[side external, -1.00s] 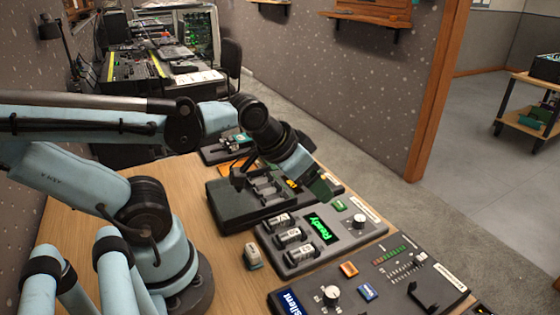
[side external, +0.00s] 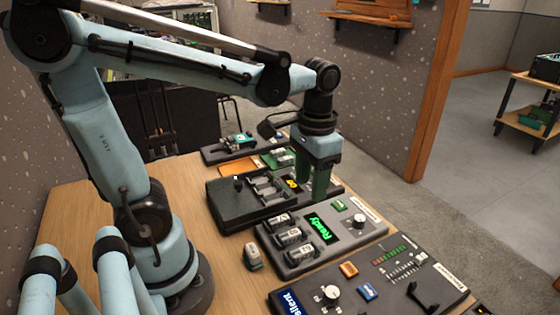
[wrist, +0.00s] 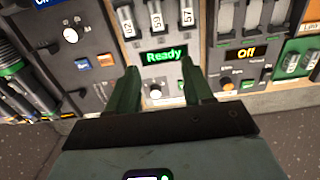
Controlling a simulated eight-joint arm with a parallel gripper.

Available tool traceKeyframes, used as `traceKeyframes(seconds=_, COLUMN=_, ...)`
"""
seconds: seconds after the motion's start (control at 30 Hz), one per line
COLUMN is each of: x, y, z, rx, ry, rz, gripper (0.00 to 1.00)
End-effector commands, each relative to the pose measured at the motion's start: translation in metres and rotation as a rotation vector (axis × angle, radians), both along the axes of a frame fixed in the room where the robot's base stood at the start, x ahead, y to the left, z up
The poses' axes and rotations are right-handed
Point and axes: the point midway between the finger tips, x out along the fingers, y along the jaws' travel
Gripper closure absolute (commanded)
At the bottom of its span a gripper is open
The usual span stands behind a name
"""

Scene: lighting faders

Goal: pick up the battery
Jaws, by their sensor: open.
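A small grey battery (side external: 253,257) with a white label stands on the wooden table, left of the Ready unit. Similar labelled cells (side external: 287,238) sit in the slots of the Ready unit (side external: 300,262); their tops also show in the wrist view (wrist: 156,18). My gripper (side external: 318,192), with green fingers, points down above the far right end of the units, apart from the loose battery. In the wrist view my gripper (wrist: 160,75) is open and empty, its fingers either side of the Ready display. I cannot tell which cell the task means.
A dark unit (side external: 225,205) with an Off display lies behind the Ready unit. A panel with knobs and sliders (side external: 385,290) lies in front. Green and orange parts (side external: 258,163) lie at the back. Bare table (side external: 85,215) shows at left.

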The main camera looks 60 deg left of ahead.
Motion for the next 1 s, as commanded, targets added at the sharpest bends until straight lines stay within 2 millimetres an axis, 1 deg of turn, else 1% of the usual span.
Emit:
traceKeyframes(seconds=0.03, x=0.004, y=0.000, z=0.000, rx=0.000, ry=0.063, rz=0.000, gripper=0.49)
traceKeyframes(seconds=0.1, x=0.005, y=0.000, z=0.000, rx=0.000, ry=0.150, rz=0.000, gripper=0.49)
traceKeyframes(seconds=0.2, x=0.006, y=0.000, z=0.000, rx=0.000, ry=0.253, rz=0.000, gripper=0.49)
traceKeyframes(seconds=0.33, x=0.006, y=0.001, z=0.000, rx=-0.001, ry=0.337, rz=0.000, gripper=0.49)
traceKeyframes(seconds=0.47, x=0.005, y=0.001, z=-0.003, rx=-0.001, ry=0.368, rz=0.000, gripper=0.49)
traceKeyframes(seconds=0.57, x=0.001, y=0.001, z=-0.011, rx=-0.001, ry=0.370, rz=0.000, gripper=0.49)
traceKeyframes(seconds=0.8, x=-0.012, y=0.001, z=-0.044, rx=-0.001, ry=0.368, rz=0.000, gripper=0.49)
traceKeyframes(seconds=1.0, x=-0.019, y=0.001, z=-0.061, rx=-0.001, ry=0.368, rz=0.000, gripper=0.49)
